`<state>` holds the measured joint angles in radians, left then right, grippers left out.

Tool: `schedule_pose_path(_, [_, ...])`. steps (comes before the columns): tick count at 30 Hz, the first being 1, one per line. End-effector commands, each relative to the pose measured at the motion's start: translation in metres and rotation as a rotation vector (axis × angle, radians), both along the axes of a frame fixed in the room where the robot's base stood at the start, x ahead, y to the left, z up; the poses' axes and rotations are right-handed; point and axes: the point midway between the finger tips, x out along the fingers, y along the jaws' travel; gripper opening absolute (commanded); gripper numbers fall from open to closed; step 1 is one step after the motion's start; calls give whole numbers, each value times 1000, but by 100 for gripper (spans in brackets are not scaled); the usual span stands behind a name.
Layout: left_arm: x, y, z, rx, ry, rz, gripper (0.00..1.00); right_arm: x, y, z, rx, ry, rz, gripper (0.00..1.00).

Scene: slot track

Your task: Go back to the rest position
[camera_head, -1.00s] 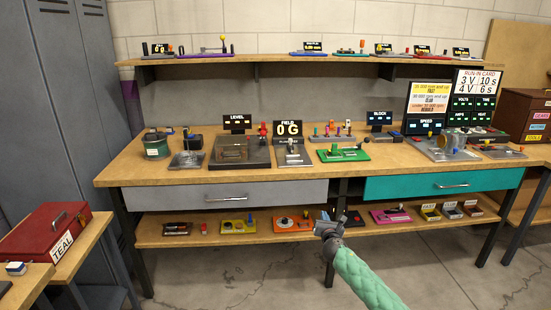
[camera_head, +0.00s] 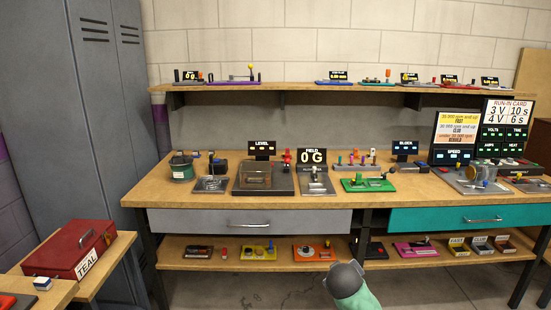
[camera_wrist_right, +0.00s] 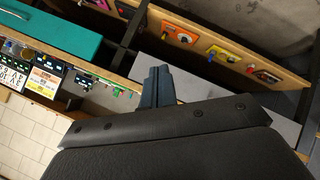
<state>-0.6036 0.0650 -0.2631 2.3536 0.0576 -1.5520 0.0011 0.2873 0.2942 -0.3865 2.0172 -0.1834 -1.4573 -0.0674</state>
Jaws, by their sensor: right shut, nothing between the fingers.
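My right arm comes in at the bottom of the head view, with a green sleeve and a dark grey wrist (camera_head: 347,281) in front of the lower shelf. Its fingers are hidden there. In the right wrist view my right gripper (camera_wrist_right: 158,75) shows dark fingers close together, shut, with nothing held between them. They are apart from the bench and shelf behind them. My left gripper is not in view.
A workbench (camera_head: 300,202) with a grey drawer (camera_head: 262,222) and a teal drawer (camera_head: 440,219) stands ahead, covered with devices. A lower shelf (camera_head: 205,263) holds colored kits. A red TEAL box (camera_head: 70,248) sits on a side table at left. Grey lockers (camera_head: 75,110) stand behind.

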Motion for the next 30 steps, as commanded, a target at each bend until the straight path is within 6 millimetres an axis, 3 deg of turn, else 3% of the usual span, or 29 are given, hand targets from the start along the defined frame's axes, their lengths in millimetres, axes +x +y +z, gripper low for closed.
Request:
schedule_pose_path(1, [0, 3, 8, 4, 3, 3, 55, -25, 9, -4, 61, 32, -7, 0])
schedule_pose_path(3, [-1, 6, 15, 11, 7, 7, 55, -56, 19, -9, 135, 73, -15, 0])
schedule_pose_path(12, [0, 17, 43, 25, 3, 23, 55, -172, 47, -29, 331, 227, 0, 0])
schedule_pose_path(23, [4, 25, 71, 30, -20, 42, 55, -287, 58, -53, 469, 353, -26, 0])
schedule_pose_path(30, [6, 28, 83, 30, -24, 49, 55, -360, 60, -89, 511, 480, -88, 0])
